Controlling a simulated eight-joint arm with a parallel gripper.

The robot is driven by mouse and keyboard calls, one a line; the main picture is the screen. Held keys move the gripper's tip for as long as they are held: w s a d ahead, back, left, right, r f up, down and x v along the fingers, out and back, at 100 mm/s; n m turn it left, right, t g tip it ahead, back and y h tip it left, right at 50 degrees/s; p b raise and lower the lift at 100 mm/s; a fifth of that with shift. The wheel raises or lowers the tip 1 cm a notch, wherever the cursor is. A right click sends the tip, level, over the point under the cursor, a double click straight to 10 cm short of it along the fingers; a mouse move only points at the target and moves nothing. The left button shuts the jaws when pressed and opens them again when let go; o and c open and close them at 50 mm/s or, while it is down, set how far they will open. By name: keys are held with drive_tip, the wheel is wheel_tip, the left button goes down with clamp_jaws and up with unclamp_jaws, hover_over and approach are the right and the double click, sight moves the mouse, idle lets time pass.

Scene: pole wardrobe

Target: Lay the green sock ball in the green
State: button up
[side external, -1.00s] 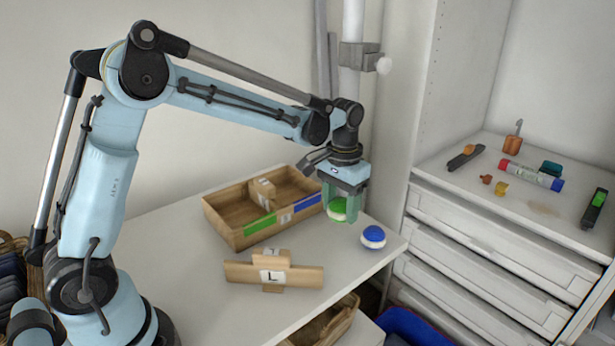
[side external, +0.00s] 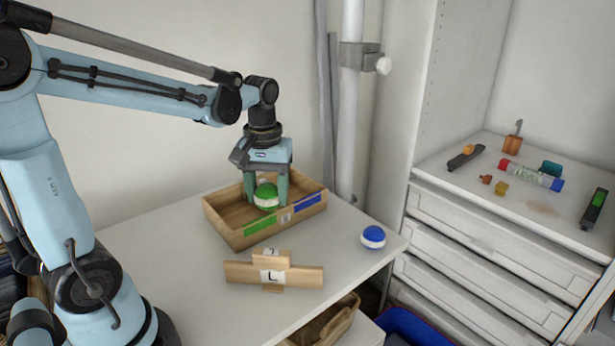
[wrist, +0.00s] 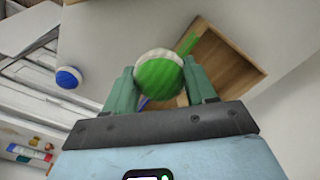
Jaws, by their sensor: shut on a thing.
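The green sock ball (side external: 266,195), green with a white band, is between the fingers of my gripper (side external: 267,203). My gripper is shut on it. The ball also shows in the wrist view (wrist: 160,72), squeezed between the green fingertips. In the side view it appears over the wooden tray (side external: 225,212), near the middle of its front wall; its exact height is hard to tell. The tray's front wall has a green strip (side external: 259,224) on the left and a blue strip (side external: 307,201) on the right. My gripper and the ball hide part of the inside.
A blue and white ball (side external: 373,237) lies on the white table right of the tray. A pole (side external: 349,120) rises behind the table. Drawers with small items are at the right.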

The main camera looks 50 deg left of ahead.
hover_over(240, 223)
wheel_tip(240, 223, down, 7)
drive_tip(key=shift+f, duration=0.1)
drive_tip(key=shift+w+f, duration=0.1)
drive_tip(key=shift+f, duration=1.85)
drive_tip(key=shift+f, duration=0.1)
drive_tip(key=o, duration=1)
drive_tip(key=shift+o, duration=0.2)
